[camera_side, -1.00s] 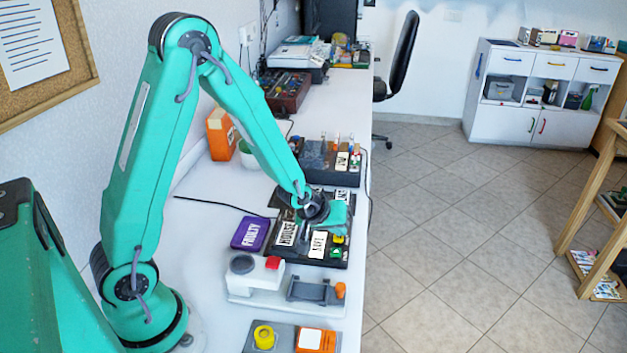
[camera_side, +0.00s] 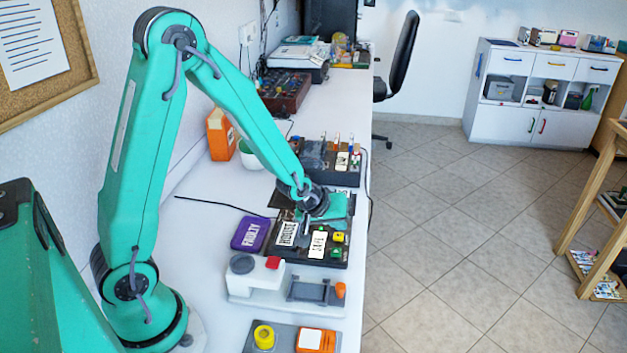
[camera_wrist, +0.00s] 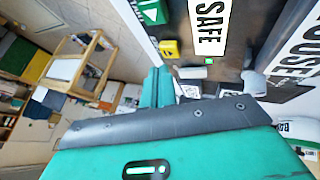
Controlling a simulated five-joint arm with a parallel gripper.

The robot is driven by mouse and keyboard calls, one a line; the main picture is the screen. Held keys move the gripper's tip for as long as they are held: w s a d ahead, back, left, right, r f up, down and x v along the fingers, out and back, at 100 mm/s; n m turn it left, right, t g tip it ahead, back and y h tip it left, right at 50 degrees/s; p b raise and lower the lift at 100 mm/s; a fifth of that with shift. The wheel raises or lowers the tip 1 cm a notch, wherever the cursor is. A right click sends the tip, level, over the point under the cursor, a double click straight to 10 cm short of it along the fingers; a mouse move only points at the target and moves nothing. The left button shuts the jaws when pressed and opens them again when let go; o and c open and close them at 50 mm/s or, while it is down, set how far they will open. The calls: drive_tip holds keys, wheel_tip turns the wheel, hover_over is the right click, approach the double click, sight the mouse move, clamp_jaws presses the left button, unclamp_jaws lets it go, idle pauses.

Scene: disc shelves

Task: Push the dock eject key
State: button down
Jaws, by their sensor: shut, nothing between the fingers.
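The dark dock (camera_side: 345,262) lies on the bench under my gripper. It carries a white HOUSE label (camera_side: 287,234), a white SAFE label (camera_side: 318,244), a yellow key (camera_side: 338,237) and a green key (camera_side: 336,253). In the wrist view the green key (camera_wrist: 152,12) shows a white triangle mark at the top edge, with the yellow key (camera_wrist: 170,48) below it. My gripper (camera_side: 304,242) is shut and empty, its tips pointing down between the HOUSE and SAFE labels. It is left of both keys and apart from them. Contact with the dock is unclear.
A purple FAULTY disc case (camera_side: 250,234) lies just left of the dock. A white device with a red button (camera_side: 272,263) stands in front of it. Another dark rack (camera_side: 335,170) with labels and upright items stands behind. The bench's right edge is close to the dock.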

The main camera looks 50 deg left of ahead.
sight(337, 237)
drive_tip(key=shift+r, duration=2.45)
drive_tip(key=s+d+r+m+g, duration=0.1)
drive_tip(key=s+r+m, duration=0.3)
drive_tip(key=s+r, duration=0.3)
drive_tip(key=s+d+r+m, duration=0.1)
drive_tip(key=s+r+m, duration=0.3)
drive_tip(key=s+r, duration=0.4)
drive_tip(key=s, duration=0.7)
drive_tip(key=shift+d+g, duration=0.15)
drive_tip(key=shift+g, duration=0.25)
